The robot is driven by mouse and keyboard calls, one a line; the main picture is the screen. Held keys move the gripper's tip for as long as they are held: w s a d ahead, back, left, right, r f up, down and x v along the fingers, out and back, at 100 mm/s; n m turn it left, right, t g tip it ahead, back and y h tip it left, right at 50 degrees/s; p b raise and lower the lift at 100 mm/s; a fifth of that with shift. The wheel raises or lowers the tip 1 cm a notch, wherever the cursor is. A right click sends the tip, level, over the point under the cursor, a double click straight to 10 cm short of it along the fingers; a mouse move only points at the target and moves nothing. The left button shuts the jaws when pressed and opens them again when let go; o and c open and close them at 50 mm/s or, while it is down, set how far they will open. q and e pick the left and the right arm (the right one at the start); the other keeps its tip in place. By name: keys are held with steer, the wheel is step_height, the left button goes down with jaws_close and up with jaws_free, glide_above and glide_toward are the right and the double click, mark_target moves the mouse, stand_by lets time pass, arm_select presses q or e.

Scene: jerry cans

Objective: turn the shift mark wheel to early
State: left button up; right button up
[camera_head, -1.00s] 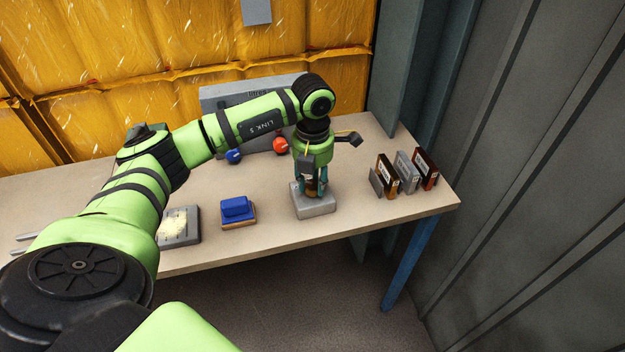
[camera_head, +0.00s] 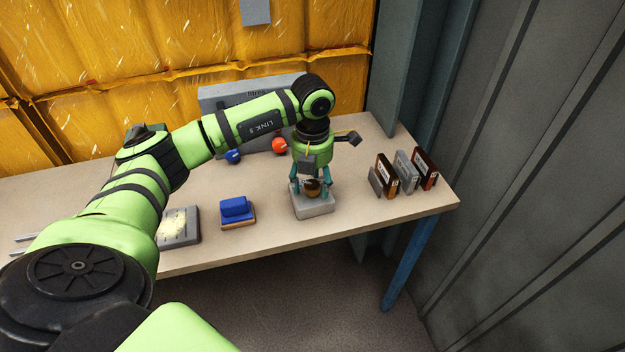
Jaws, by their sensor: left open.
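The shift mark wheel (camera_head: 313,189) is a small brown round knob on a light grey block (camera_head: 315,208) near the table's front edge. Its mark is too small to read. My left gripper (camera_head: 311,183) points down over the block, with its teal fingers spread on either side of the wheel. The fingers look apart from the wheel, and the gripper is open. My right gripper is not in view.
A blue block on a wooden base (camera_head: 238,211) and a grey plate (camera_head: 179,228) lie to the left. Blue (camera_head: 233,156) and red (camera_head: 280,146) knobs sit by a grey panel (camera_head: 222,97) behind. Upright book-like cases (camera_head: 406,171) stand right. Table (camera_head: 270,247) front is clear.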

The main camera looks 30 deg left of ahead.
mark_target(312, 184)
arm_select(q)
step_height(312, 184, up, 12)
stand_by(0.5)
stand_by(0.3)
